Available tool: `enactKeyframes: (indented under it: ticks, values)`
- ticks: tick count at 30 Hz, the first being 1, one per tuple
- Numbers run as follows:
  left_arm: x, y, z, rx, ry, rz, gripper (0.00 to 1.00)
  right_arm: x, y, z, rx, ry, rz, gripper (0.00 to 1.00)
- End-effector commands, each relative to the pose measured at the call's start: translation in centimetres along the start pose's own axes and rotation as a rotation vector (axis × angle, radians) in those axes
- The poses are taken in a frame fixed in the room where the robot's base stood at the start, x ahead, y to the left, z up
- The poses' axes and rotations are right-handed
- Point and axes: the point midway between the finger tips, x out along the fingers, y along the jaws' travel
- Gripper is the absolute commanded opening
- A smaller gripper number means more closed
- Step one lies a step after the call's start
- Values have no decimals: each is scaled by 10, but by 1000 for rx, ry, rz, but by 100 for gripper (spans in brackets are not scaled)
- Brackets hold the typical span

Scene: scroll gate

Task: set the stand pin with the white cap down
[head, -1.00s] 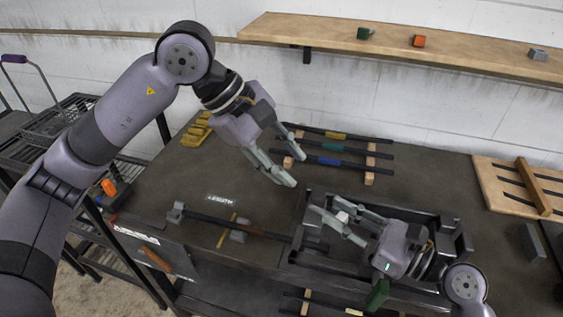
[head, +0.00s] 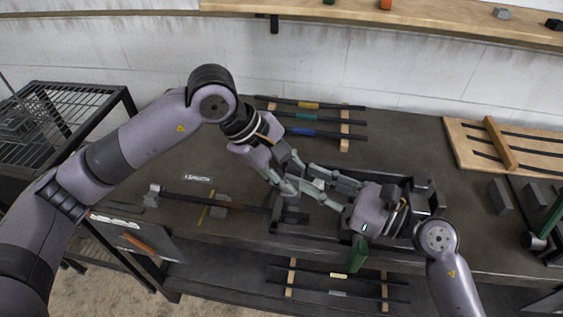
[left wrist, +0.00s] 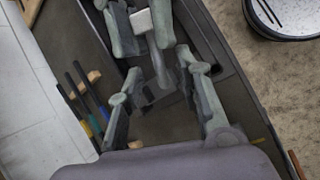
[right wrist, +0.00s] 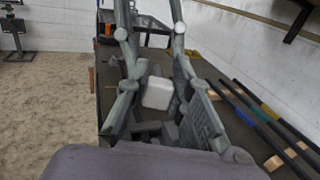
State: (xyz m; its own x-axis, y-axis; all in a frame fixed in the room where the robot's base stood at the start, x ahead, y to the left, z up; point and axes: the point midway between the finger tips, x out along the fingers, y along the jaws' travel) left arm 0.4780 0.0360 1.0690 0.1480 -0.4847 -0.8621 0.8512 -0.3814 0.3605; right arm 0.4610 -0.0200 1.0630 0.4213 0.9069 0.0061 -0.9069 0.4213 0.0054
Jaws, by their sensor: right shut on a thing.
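The stand pin's white cap (right wrist: 157,93) shows between the fingers of my right gripper (right wrist: 158,78) in the right wrist view. The cap also shows in the left wrist view (left wrist: 141,20). The right gripper is shut on the pin, over the black frame (head: 425,203) on the table; the pin's shaft is largely hidden by the fingers. My left gripper (left wrist: 160,68) has its fingers spread and reaches in from the opposite side. In the head view the fingers of the two grippers overlap closely, and I cannot tell whether they touch.
A rack holds bars with yellow, teal and blue bands (head: 303,132) behind the grippers. A dark bar (head: 185,200) lies on supports to the left, by a label (head: 198,179). A slotted wooden board (head: 470,150) and grey blocks (head: 500,196) are at right. A wall shelf (head: 420,18) runs behind.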

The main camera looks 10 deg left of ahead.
Motion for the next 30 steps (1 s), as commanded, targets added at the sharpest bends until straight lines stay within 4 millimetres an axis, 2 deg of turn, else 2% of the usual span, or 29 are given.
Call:
enactKeyframes:
  ticks: [8,22,30]
  values:
    - [1,0,0,0,-1,0,32,0,0,1,0,-1,0,0]
    - [1,0,0,-1,0,1,0,0,0,0,0,-1,0,0]
    - [0,1,0,0,0,2,0,0,0,0,0,0,2,0]
